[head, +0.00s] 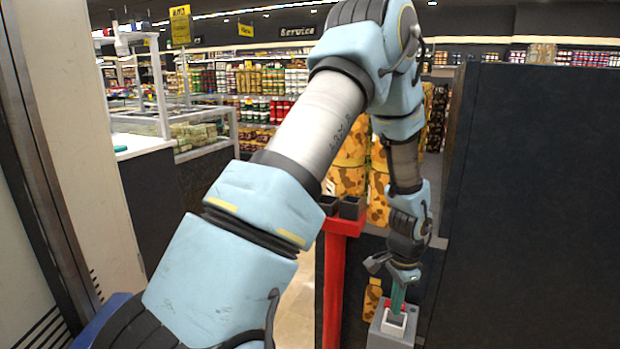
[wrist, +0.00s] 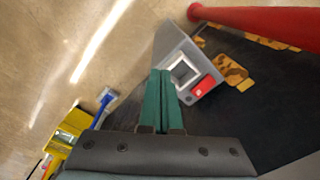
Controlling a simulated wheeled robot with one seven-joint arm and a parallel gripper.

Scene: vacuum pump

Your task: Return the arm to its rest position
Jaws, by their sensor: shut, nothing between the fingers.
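My arm reaches out across the head view and bends down at the right. My gripper (head: 397,303) points downward, its two green fingers together with nothing between them. In the wrist view my gripper (wrist: 160,74) shows the green fingers side by side and shut. Below the fingers is a grey box (head: 380,341) with a white-rimmed square opening and a red part. It also shows in the wrist view (wrist: 170,42), just past the fingertips. In the head view the fingers overlap the opening; I cannot tell whether they touch it.
A red post (head: 333,290) stands left of the box, with dark square cups on top. A tall dark panel (head: 545,190) fills the right side. A pale wall (head: 70,150) stands at the left. A yellow object (wrist: 68,135) lies on the floor at lower left in the wrist view.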

